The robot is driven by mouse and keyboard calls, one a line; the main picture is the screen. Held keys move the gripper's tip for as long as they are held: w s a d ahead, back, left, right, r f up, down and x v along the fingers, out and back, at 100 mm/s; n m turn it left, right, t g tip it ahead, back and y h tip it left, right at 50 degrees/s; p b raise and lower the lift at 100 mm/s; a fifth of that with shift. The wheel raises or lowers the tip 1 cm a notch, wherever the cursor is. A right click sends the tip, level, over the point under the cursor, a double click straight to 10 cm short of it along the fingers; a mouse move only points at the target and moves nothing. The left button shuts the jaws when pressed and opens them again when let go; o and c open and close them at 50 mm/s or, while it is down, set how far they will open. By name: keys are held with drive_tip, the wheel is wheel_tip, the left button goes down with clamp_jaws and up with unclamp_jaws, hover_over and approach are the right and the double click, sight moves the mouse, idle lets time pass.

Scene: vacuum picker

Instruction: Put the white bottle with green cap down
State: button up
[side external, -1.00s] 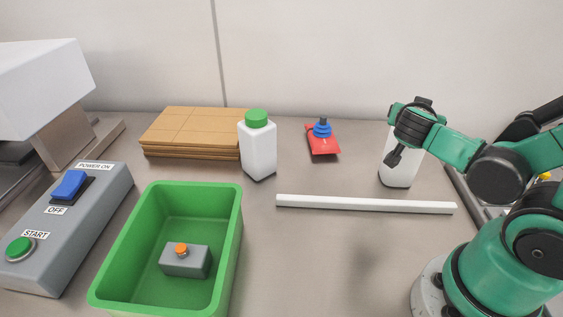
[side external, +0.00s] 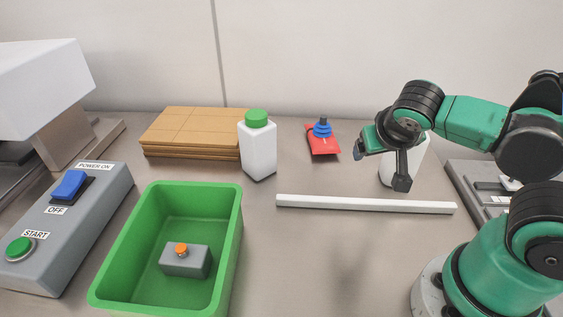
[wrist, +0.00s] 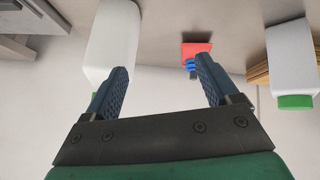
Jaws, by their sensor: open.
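A white bottle with a green cap (side external: 257,152) stands upright on the table near the boards; it shows at the right of the wrist view (wrist: 291,58). A second white bottle (side external: 414,163) stands upright on the right, partly hidden behind my gripper (side external: 381,167). In the wrist view this bottle (wrist: 108,42) is at the left, beside one finger, with a bit of green at its cap end. My gripper (wrist: 161,68) is open, with nothing between its fingers. Whether a finger touches the second bottle cannot be told.
A white bar (side external: 365,204) lies in front of my gripper. A red plate with a blue suction cup (side external: 322,140) lies between the bottles. A green bin (side external: 236,230) holding a grey button box (side external: 186,262), brown boards (side external: 190,130) and a control box (side external: 88,217) are left.

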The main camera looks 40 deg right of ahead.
drive_tip(key=w+a+r+n+t+y, duration=0.1)
drive_tip(key=w+a+n+t+y, duration=0.1)
drive_tip(key=w+a+n+y, duration=0.2)
drive_tip(key=a+n+y, duration=0.1)
drive_tip(key=n+y, duration=0.1)
drive_tip(key=shift+a+r+n+t, duration=0.15)
drive_tip(key=shift+r+n+t, duration=0.15)
drive_tip(key=shift+r, duration=0.1)
idle(0.7)
